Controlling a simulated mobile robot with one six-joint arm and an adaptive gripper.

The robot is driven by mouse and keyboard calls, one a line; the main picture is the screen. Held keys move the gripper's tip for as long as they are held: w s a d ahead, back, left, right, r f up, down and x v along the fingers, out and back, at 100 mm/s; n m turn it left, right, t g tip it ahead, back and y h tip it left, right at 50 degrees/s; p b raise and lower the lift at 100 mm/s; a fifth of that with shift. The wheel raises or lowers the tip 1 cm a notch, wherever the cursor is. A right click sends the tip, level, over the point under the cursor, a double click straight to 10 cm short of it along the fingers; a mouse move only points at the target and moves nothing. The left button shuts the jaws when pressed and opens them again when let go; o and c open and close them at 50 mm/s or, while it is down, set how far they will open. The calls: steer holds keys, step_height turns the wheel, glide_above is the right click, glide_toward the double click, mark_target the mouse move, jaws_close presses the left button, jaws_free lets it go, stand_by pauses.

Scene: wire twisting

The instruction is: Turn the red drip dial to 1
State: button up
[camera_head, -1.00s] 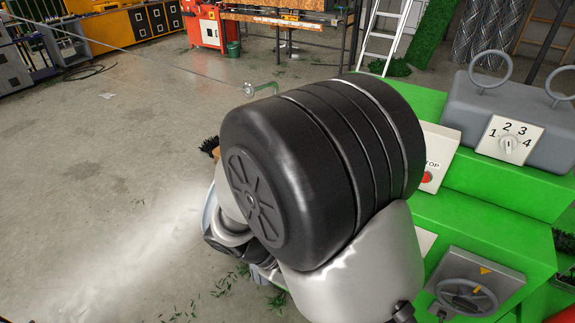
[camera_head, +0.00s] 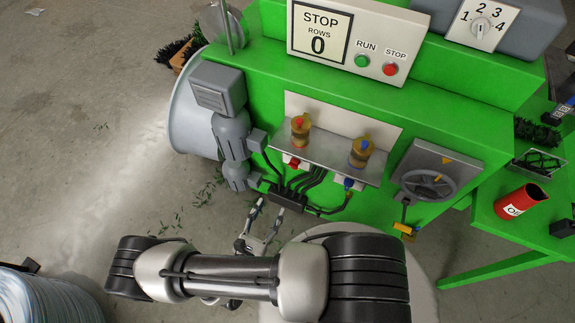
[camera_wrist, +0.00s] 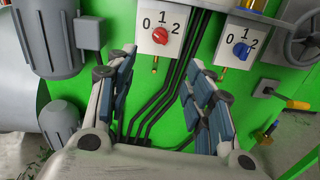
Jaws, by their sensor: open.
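The red drip dial (camera_wrist: 160,36) sits on a small white box marked 0, 1 and 2, on the green machine front. In the head view it is a small red spot (camera_head: 294,162) under the metal shelf. I cannot tell clearly which number it points to. My gripper (camera_wrist: 160,66) is open and empty, its fingers spread below and to either side of the red dial's box, apart from the dial. In the head view my gripper (camera_head: 267,212) is in front of the machine, below the dial.
A blue dial (camera_wrist: 241,50) on a like box is right of the red one. Black hoses (camera_wrist: 165,100) run down between my fingers. A grey motor (camera_wrist: 48,40) is at left, a handwheel (camera_head: 428,184) and yellow-handled valve (camera_head: 404,229) at right.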

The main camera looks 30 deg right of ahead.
mark_target(292, 168)
steer(key=b+x, duration=0.1)
steer(key=x, duration=1.6)
steer(key=shift+w+d+b, duration=0.1)
steer(key=shift+d+b, duration=0.05)
steer(key=shift+b, duration=0.15)
steer(key=shift+c, duration=0.2)
steer(key=c, duration=1)
